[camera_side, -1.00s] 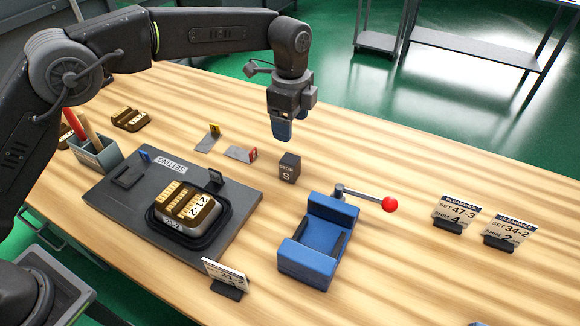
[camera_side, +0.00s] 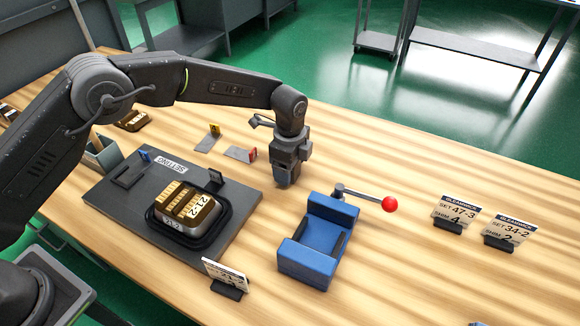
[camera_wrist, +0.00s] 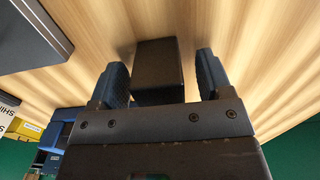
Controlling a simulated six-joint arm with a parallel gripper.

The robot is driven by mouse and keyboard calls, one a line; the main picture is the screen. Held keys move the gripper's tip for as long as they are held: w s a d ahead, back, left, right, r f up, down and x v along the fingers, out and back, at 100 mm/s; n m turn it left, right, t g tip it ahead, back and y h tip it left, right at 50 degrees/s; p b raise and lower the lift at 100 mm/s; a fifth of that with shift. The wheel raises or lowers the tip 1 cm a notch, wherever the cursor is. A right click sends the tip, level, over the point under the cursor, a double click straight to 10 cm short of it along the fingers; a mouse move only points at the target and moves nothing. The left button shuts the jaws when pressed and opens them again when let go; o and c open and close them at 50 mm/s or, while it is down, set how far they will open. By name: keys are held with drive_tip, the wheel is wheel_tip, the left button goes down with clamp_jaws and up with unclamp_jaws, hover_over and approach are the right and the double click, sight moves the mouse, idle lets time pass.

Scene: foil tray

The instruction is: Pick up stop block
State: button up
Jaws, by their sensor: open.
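The stop block (camera_wrist: 158,66) is a small dark block on the wooden table. In the wrist view it sits between the two blue fingers of my gripper (camera_wrist: 161,78), with a visible gap on each side. My gripper is open and lowered around the block. In the side view my gripper (camera_side: 284,182) is down at table level, right of the black setting plate, and it hides most or all of the block.
The black setting plate (camera_side: 112,205) with a tray of gold pieces (camera_side: 187,203) lies to the left. A blue vise (camera_side: 308,262) with a red-knobbed lever (camera_side: 389,204) stands close by at the front right. Shim cards (camera_side: 456,211) stand further right.

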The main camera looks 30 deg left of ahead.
drive_tip(key=shift+f, duration=0.55)
clamp_jaws()
drive_tip(key=shift+r, duration=0.1)
